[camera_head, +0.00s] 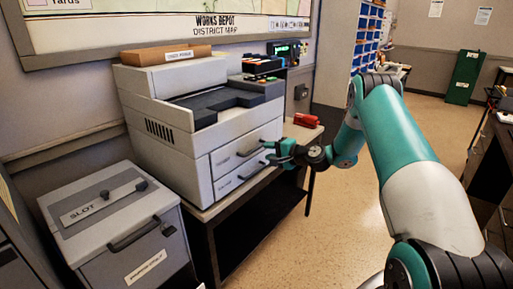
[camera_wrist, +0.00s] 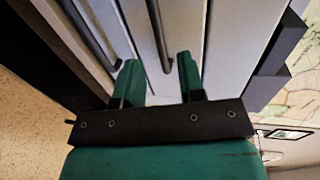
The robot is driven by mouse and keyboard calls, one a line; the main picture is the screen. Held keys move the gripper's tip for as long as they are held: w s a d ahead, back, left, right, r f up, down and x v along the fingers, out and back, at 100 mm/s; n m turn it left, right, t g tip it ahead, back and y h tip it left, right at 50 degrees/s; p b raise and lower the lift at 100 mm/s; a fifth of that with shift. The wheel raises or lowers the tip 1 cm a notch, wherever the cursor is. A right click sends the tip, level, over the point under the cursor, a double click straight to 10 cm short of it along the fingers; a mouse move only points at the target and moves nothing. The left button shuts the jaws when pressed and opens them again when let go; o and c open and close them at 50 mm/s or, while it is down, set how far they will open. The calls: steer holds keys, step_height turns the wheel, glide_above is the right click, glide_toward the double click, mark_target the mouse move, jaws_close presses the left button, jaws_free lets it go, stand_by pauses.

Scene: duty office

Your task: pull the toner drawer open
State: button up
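The printer (camera_head: 185,125) is a large pale grey machine on a dark table. Its front has an upper drawer (camera_head: 236,150) and a lower drawer (camera_head: 240,178), each with a dark bar handle; I cannot read which label says toner. Both drawers look shut. My gripper (camera_head: 270,151) is at the right end of the upper drawer's front. In the wrist view my gripper (camera_wrist: 158,66) is open, its teal fingers apart. The upper handle (camera_wrist: 158,35) runs down between the fingertips. The lower handle (camera_wrist: 93,38) lies outside the left finger. Contact cannot be told.
A red stapler-like object (camera_head: 306,120) lies on the table behind my gripper. A grey slotted box (camera_head: 115,225) stands left of the printer. A wooden tray (camera_head: 162,55) sits on top of the printer. The floor (camera_head: 310,240) in front is clear.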

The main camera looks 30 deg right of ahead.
mark_target(256, 149)
steer(key=x, duration=0.6)
steer(key=shift+w+a+p, duration=0.15)
steer(key=shift+w+p, duration=0.1)
steer(key=shift+p, duration=0.05)
steer(key=shift+c, duration=0.2)
jaws_close()
